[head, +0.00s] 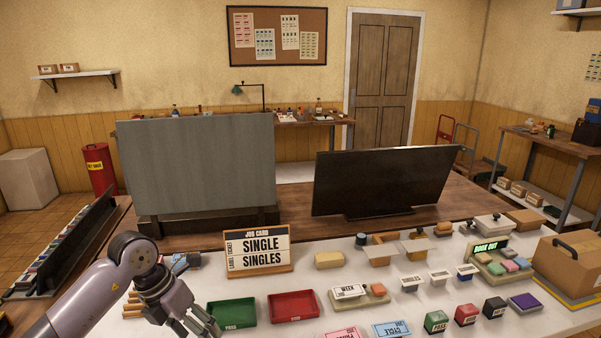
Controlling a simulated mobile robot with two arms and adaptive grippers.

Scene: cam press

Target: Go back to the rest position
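My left gripper (203,323) comes in from the lower left over the white work surface (250,318). Its fingers point down and look spread, with nothing seen between them, just left of the green tray (233,314). The fingertips reach close to the bottom edge of the picture. My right gripper is not in view. A job card (257,252) reading "SINGLE SINGLES" stands upright on a wooden holder behind the trays.
A red tray (293,306) lies right of the green one. Several stamps, blocks and cards fill the right side, with a box (570,262) at the far right. A grey panel (197,165) and a dark screen (380,180) stand behind.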

